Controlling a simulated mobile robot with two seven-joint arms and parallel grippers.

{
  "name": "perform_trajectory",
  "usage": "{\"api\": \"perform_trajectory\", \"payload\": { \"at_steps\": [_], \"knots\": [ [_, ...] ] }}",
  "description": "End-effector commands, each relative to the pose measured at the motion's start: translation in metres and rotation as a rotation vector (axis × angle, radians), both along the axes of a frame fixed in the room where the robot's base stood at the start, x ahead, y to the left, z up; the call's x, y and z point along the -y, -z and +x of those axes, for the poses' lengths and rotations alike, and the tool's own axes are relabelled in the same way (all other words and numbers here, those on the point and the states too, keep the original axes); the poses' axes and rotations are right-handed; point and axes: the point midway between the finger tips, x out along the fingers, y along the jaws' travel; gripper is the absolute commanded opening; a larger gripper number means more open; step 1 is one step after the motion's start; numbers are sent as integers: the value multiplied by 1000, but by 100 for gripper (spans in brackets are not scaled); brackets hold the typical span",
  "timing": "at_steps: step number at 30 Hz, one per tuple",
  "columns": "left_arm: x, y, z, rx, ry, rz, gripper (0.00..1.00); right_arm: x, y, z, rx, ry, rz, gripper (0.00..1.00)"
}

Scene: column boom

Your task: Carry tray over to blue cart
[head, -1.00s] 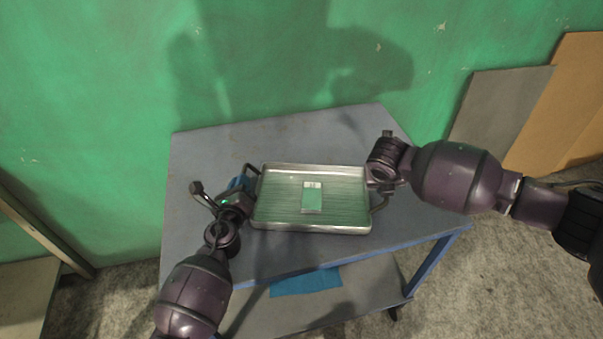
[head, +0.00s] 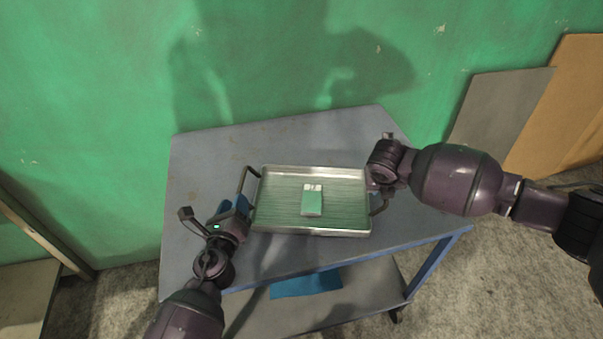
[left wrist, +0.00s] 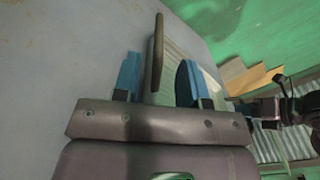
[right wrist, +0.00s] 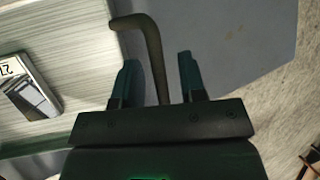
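The shallow metal tray (head: 268,212) rests on the grey top of the blue-framed cart (head: 200,160). A small box with a pale label (head: 312,200) stands or lies in it. My left gripper (head: 236,205) is at the tray's left handle (head: 243,180). In the left wrist view its blue fingers (left wrist: 158,75) are apart, with the handle (left wrist: 154,55) between them and gaps on both sides. My right gripper (right wrist: 158,78) is open around the right handle (right wrist: 153,50), with gaps showing. In the head view its fingers are mostly hidden behind its wrist.
A green wall (head: 100,120) stands close behind the cart. Grey and tan boards (head: 500,105) lean at the right. A blue item (head: 305,283) lies on the cart's lower shelf. The cart top is bare behind the tray.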

Motion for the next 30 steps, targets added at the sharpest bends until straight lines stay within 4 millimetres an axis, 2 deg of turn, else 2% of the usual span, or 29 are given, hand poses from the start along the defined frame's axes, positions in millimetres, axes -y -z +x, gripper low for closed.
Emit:
{"api": "perform_trajectory", "payload": {
  "at_steps": [3, 9, 17, 22, 30],
  "knots": [
    [-2, 0, -22, -1, 0, 0, 39, 0, 0, 0, 0, 0, 0, 38],
    [-4, -1, -46, -1, -1, 0, 39, 0, 0, 0, 0, 0, 0, 38],
    [-5, -2, -57, 0, 0, 1, 39, -1, -4, -1, 1, -1, 1, 38],
    [-5, -2, -57, 0, 0, 1, 39, -5, -23, -8, 2, -3, 0, 38],
    [-5, -2, -56, 0, 0, 1, 39, -16, -71, -26, 3, -3, 0, 38]
  ]
}}
